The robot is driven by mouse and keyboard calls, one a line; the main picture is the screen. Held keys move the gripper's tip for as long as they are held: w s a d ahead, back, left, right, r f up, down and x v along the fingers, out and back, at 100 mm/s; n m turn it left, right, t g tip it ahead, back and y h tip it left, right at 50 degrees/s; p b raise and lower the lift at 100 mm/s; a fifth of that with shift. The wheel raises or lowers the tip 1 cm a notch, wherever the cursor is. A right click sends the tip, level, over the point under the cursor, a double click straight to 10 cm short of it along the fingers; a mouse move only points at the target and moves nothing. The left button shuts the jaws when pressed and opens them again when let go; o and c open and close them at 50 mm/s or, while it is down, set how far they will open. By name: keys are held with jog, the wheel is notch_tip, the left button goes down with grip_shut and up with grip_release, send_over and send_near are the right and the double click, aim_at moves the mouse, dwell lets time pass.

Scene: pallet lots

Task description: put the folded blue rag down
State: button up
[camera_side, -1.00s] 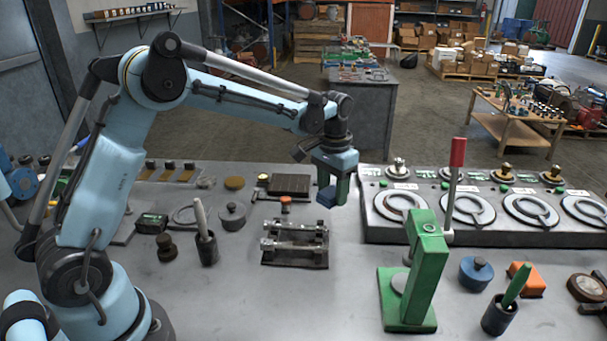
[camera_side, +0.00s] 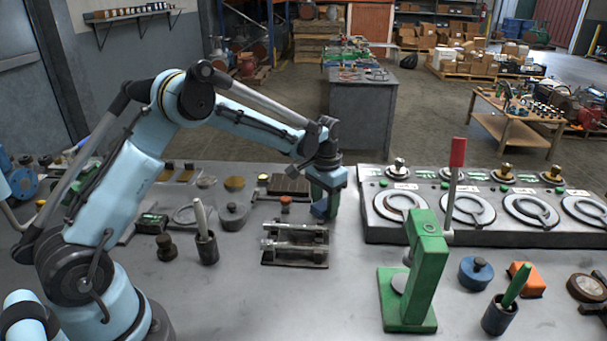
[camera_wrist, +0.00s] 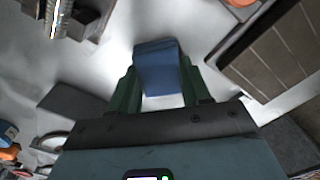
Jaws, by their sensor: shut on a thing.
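The folded blue rag (camera_wrist: 160,68) is between the two green fingers of my gripper (camera_wrist: 158,92) in the wrist view. In the side view my gripper (camera_side: 326,205) points down just behind the metal rod rack, with the blue rag (camera_side: 319,209) showing at its fingers. The fingers are shut on the rag. The rag is low, close to the grey table; I cannot tell whether it touches the top.
The rod rack (camera_side: 295,246) stands in front of my gripper. The grey panel with round dials (camera_side: 470,236) is close on the right. A dark slatted block (camera_side: 290,186) lies behind and left. A green press (camera_side: 425,270) stands front right.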

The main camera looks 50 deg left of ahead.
aim_at(324, 204)
jog(key=shift+f, duration=0.1)
jog(key=o, duration=1.1)
jog(key=s+d+r+t, duration=0.1)
jog(key=s+r, duration=0.2)
jog(key=r, duration=0.5)
jog(key=s+d+r+t, duration=0.1)
jog(key=s+r, duration=0.2)
jog(key=r, duration=0.6)
jog(key=s+d+f+t, duration=0.1)
jog(key=s+d+t, duration=0.1)
jog(key=s, duration=0.5)
jog(key=s+d+f+t, duration=0.2)
jog(key=s+t, duration=0.1)
jog(key=s, duration=0.5)
jog(key=shift+d, duration=0.2)
